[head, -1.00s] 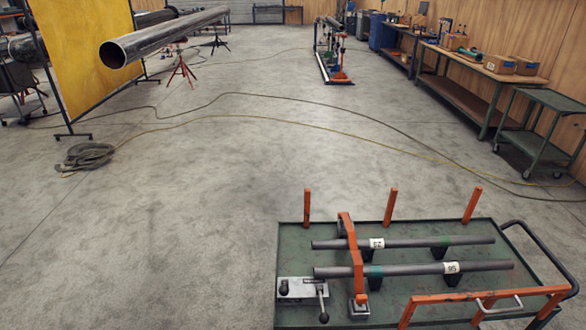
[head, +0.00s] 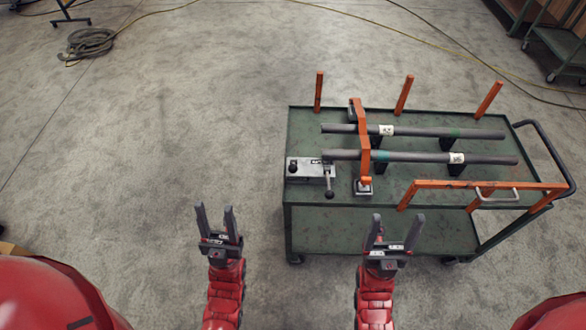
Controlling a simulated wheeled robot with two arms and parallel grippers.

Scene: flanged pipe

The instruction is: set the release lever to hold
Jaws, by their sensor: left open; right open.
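The release lever (head: 329,182) is a dark handle with a round black knob, on the front right of a small grey metal box (head: 308,172). The box sits at the left end of a green cart (head: 420,195). The lever hangs down toward the cart's near edge; its label is too small to read. My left gripper (head: 215,211) is open and empty, left of the cart and nearer to me. My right gripper (head: 385,225) is open and empty, just in front of the cart's near edge, to the right of the lever.
Two grey pipes (head: 430,131) lie on black supports on the cart, under an orange clamp bar (head: 361,140). Orange posts (head: 404,95) stand along the far edge, and an orange rail (head: 487,186) is at the near right. Bare floor lies left of the cart; a coiled hose (head: 87,43) is far off.

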